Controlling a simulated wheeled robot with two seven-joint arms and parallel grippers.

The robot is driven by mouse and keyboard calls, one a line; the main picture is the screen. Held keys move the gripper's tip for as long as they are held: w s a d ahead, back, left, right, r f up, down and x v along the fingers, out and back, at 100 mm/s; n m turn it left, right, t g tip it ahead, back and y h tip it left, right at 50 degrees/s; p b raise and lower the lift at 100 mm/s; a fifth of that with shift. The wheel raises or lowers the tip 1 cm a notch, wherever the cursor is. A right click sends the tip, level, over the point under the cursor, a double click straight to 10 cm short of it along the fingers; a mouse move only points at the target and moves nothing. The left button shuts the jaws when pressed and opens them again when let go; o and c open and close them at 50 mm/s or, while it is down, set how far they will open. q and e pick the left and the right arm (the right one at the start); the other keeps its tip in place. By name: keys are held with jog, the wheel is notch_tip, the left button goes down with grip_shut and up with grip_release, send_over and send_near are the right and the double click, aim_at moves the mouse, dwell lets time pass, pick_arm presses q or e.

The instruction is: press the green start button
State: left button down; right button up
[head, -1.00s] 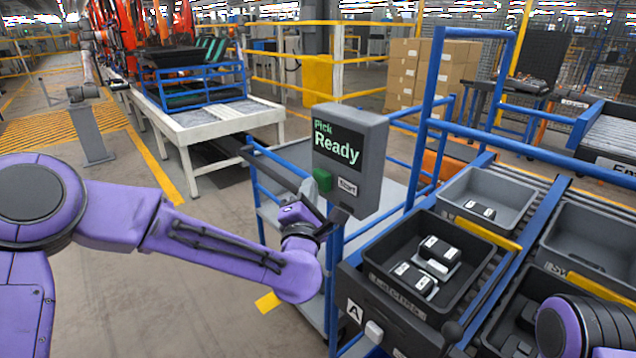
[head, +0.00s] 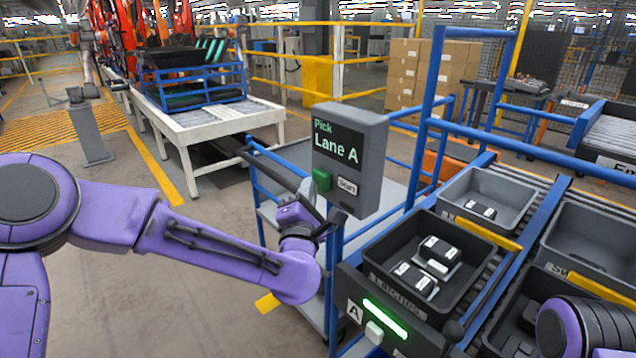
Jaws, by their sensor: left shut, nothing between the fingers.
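The green start button (head: 322,180) sits on the lower left of the front of a grey control box (head: 362,186). A "Start" label (head: 347,186) is beside it. The box's screen (head: 338,149) reads "Pick Lane A". My left gripper (head: 318,196) is shut and empty, just below the green button; whether it touches the button I cannot tell. My right gripper is out of view; only part of my right arm shows at the lower right corner.
A black latches bin (head: 385,287) with several parts sits in lane A, whose front strip (head: 385,318) glows green. A blue rail frame (head: 428,100) stands right of the box. A white table (head: 215,121) is at the back left.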

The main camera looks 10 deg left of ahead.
pick_arm(q)
jog(key=shift+s+a, duration=0.35)
jog(key=shift+s, duration=0.1)
jog(key=s+a, duration=0.1)
jog(key=s, duration=0.1)
jog(key=s+a, duration=0.2)
jog(key=shift+b, duration=0.35)
dwell(0.4)
